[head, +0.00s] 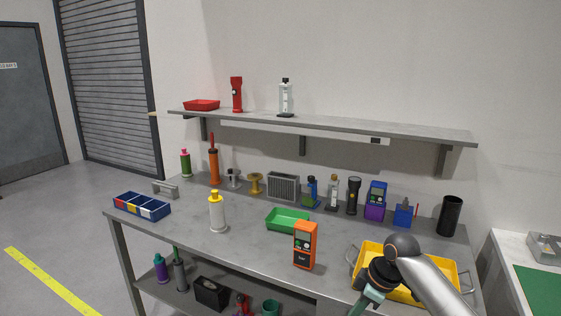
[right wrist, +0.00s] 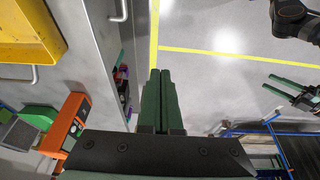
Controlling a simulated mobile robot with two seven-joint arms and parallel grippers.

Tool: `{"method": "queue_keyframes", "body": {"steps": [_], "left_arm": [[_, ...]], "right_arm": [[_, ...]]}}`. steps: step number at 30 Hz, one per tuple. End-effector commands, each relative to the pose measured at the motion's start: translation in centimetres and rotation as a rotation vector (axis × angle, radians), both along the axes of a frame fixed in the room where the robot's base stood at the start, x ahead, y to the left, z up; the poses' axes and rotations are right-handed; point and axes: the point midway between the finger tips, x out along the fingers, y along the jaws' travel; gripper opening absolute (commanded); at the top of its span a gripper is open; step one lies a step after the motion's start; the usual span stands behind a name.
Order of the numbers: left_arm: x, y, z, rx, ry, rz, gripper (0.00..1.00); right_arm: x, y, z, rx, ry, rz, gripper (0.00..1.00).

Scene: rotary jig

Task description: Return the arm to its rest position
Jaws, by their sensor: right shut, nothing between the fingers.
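My right arm comes in from the lower right in the head view, its wrist in front of the yellow tray (head: 458,280). Part of my right gripper (head: 364,303) shows at the bottom edge there; its fingertips are cut off. In the right wrist view its green fingers (right wrist: 160,74) are together and empty, with the floor beyond them. The bench's front edge is to their left. My left gripper (right wrist: 267,82) shows at the right of the right wrist view, its green fingers apart with nothing between them. It is not in the head view.
The grey bench (head: 190,230) holds an orange meter (head: 305,246), a green tray (head: 288,220), a white bottle (head: 217,214) and several items along the back. A shelf (head: 330,123) hangs above. A blue rack (right wrist: 255,130) stands at the lower right in the wrist view.

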Motion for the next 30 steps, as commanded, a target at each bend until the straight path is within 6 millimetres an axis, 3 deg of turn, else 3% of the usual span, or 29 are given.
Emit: {"method": "queue_keyframes", "body": {"steps": [8,12,16,24,30], "left_arm": [[0.6,0.0,0.3,0.0,-0.013,0.001,0.5],[0.5,0.0,0.3,0.0,-0.011,0.0,0.5],[0.5,0.0,0.3,0.0,-0.011,0.0,0.5],[0.4,0.0,0.2,0.0,-0.008,0.0,0.5],[0.3,0.0,0.2,0.0,-0.007,0.0,0.5]], "right_arm": [[-3.6,3.0,-9.4,0.085,-0.053,-0.156,0.0],[-6.7,4.2,-13.9,0.145,-0.094,-0.272,0.0],[-10.0,4.8,-17.2,0.203,-0.134,-0.391,0.0],[-18.1,4.0,-21.0,0.302,-0.227,-0.638,0.0],[-24.2,2.1,-21.2,0.35,-0.306,-0.794,0.0]]}}
